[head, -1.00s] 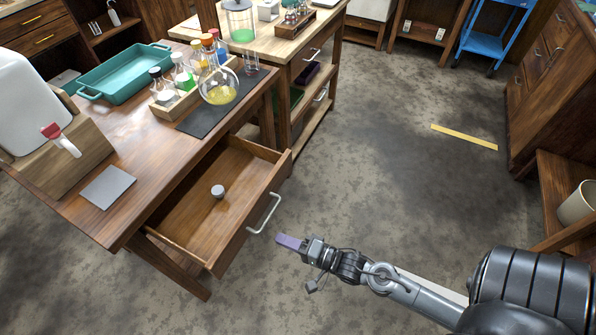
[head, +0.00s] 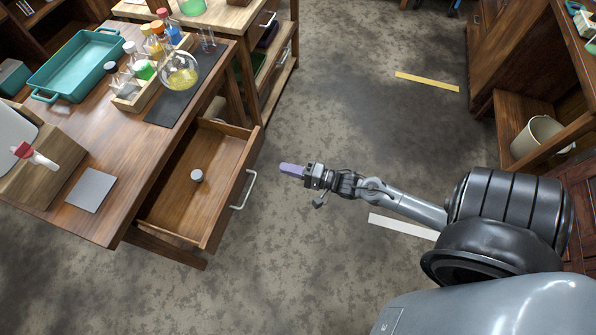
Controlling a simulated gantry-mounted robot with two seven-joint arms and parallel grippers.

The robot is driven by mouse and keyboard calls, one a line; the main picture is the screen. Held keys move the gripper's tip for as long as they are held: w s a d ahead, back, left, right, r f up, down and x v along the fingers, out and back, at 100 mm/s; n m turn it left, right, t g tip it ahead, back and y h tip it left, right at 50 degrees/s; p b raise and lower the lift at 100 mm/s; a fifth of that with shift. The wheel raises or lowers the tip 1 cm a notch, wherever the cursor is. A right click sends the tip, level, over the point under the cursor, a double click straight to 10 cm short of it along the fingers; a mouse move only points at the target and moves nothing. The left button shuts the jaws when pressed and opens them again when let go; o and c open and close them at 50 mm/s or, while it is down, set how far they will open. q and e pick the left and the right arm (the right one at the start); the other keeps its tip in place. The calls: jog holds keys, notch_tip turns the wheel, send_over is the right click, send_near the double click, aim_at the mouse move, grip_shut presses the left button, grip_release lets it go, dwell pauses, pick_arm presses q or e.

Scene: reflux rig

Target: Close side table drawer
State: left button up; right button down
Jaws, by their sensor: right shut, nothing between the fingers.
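The side table (head: 112,190) stands at the left, and its wooden drawer (head: 186,205) is pulled well out toward the right. The drawer front has a pale metal handle (head: 248,190). A small grey-white round object (head: 197,176) lies inside the drawer. My right gripper (head: 284,168) is shut and empty, with its purple fingertips pointing left. It appears just to the right of the drawer front and handle, apart from them with a gap of floor between. My left gripper is not in view.
On the table are a teal tray (head: 77,66), a rack of bottles (head: 142,92), a round flask with yellow liquid (head: 179,78), a grey pad (head: 90,190) and a white device on a wooden block. Open floor (head: 330,260) lies right of the drawer. A shelf with a beige bin (head: 538,138) stands at the right.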

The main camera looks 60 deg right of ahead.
aim_at(252, 159)
jog(key=b+x, duration=0.2)
jog(key=x, duration=0.6)
jog(key=shift+w+a, duration=0.1)
jog(key=shift+w, duration=0.15)
jog(key=shift+w+b, duration=0.2)
jog(key=shift+b, duration=0.1)
